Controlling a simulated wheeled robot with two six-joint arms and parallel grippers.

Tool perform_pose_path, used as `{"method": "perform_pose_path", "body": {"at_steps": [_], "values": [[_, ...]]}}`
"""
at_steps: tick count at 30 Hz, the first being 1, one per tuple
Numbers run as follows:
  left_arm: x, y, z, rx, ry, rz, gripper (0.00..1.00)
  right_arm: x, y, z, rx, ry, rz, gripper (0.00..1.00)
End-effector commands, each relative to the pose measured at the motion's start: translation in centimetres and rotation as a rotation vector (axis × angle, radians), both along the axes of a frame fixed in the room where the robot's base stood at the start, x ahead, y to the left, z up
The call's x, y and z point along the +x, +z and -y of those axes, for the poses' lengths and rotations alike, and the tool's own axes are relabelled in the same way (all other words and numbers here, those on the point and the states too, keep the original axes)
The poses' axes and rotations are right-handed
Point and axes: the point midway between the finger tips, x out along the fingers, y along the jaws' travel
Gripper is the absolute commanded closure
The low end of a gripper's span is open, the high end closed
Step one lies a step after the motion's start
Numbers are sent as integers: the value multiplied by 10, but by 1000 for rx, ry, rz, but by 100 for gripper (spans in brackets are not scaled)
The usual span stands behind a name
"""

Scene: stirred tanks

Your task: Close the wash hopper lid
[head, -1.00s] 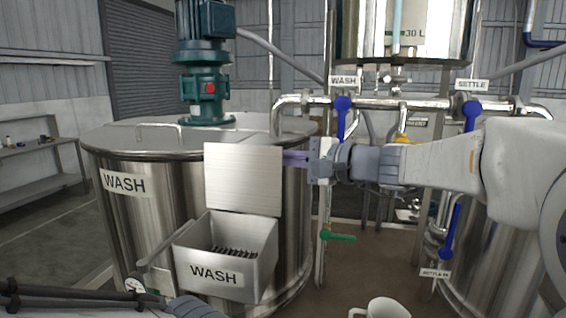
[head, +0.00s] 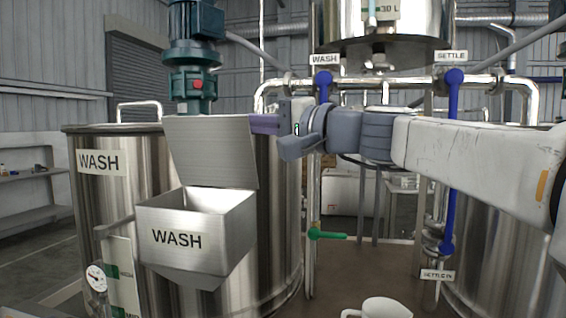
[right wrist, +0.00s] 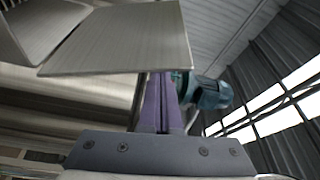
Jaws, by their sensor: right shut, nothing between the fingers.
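The wash hopper (head: 175,238) is a steel box labelled WASH on the front of the wash tank, and its top is open. Its flat steel lid (head: 210,150) stands raised, leaning slightly back, at the rear of the box. My right gripper (head: 258,123) is shut and empty, with its purple fingers at the lid's right edge near the top. In the right wrist view the lid (right wrist: 130,38) overlaps the tips of the shut fingers (right wrist: 157,90); I cannot tell whether they touch it. My left gripper is not in view.
The wash tank (head: 276,215) stands behind the hopper, with a green motor (head: 192,82) above. Pipes with blue-handled valves (head: 324,87) run behind my right arm. A green valve handle (head: 327,234) sits right of the tank. A white mug (head: 385,308) is at the bottom edge.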

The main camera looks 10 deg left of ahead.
Motion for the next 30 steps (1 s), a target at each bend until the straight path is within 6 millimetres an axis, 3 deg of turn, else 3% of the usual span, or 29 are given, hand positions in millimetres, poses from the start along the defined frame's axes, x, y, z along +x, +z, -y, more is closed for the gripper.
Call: {"method": "perform_pose_path", "body": {"at_steps": [1,9,21,30], "values": [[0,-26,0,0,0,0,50,-7,-13,-6,-2,11,42,100],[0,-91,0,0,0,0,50,-32,-15,-13,-20,18,265,100],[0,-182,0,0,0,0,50,-68,-30,-16,-50,16,624,100],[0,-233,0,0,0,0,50,-90,-47,-18,-74,15,893,100]]}}
